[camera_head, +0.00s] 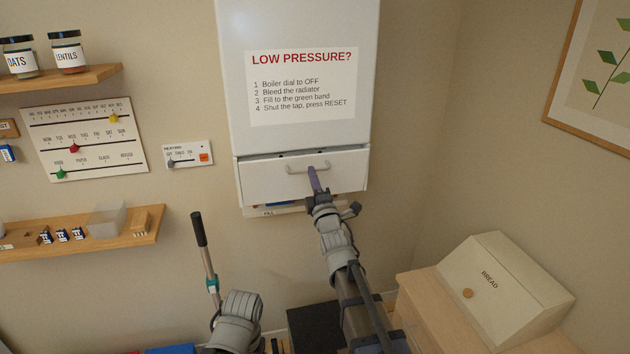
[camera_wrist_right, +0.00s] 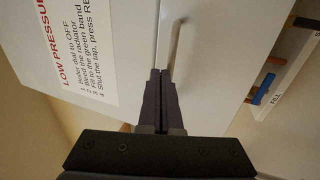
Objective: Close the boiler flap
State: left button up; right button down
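The white boiler flap (camera_head: 262,181) hangs at the bottom of the boiler (camera_head: 305,30), with a small bar handle (camera_head: 325,166). The flap looks almost in line with the front, with a thin dark gap along its top; I cannot tell if it is fully flush. My right gripper (camera_head: 313,178) reaches up to the flap just at the handle. In the right wrist view my right gripper (camera_wrist_right: 161,75) has its fingers pressed together, tips beside the handle (camera_wrist_right: 176,42); contact is unclear. My left arm (camera_head: 238,318) is low in front; its fingers are not clearly visible.
A rod with a black grip (camera_head: 198,229) and teal collar stands beside my left arm. A blue lever (camera_wrist_right: 263,88) shows below the boiler. Shelves and a calendar board (camera_head: 85,137) are at left. A bread box (camera_head: 505,285) stands at right.

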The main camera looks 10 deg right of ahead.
jog(key=shift+w+r+p, duration=0.25)
jog(key=shift+w+r, duration=0.15)
jog(key=shift+w, duration=0.2)
jog(key=shift+w+r+p, duration=0.25)
jog(key=shift+w+r, duration=0.1)
jog(key=shift+w, duration=0.25)
jog(key=s+r+p, duration=0.3)
jog(key=s, duration=1.1)
jog(key=s+a+f+m+g+b, duration=0.1)
jog(key=a+f+m+g, duration=0.2)
jog(key=f, duration=0.5)
jog(key=s+a+f+m+g+h+b, duration=0.1)
jog(key=f+m+g, duration=0.1)
jog(key=f+g, duration=0.35)
jog(key=s+a+f+m+g+b, duration=0.1)
jog(key=a+f+m+g, duration=0.15)
jog(key=f, duration=0.65)
jog(key=s+a+f+m+g, duration=0.1)
jog(key=s+f+m+g, duration=0.1)
jog(key=s, duration=0.5)
jog(key=s+a+f+m+g+h+b, duration=0.1)
jog(key=s+a+f+m+g, duration=0.1)
jog(key=s+f+g, duration=0.3)
jog(key=s+a+f+m+g+b, duration=0.1)
jog(key=s+f+m+g, duration=0.2)
jog(key=s, duration=0.6)
jog(key=shift+a+f+g, duration=0.35)
jog(key=shift+f+g, duration=0.05)
jog(key=shift+f, duration=0.3)
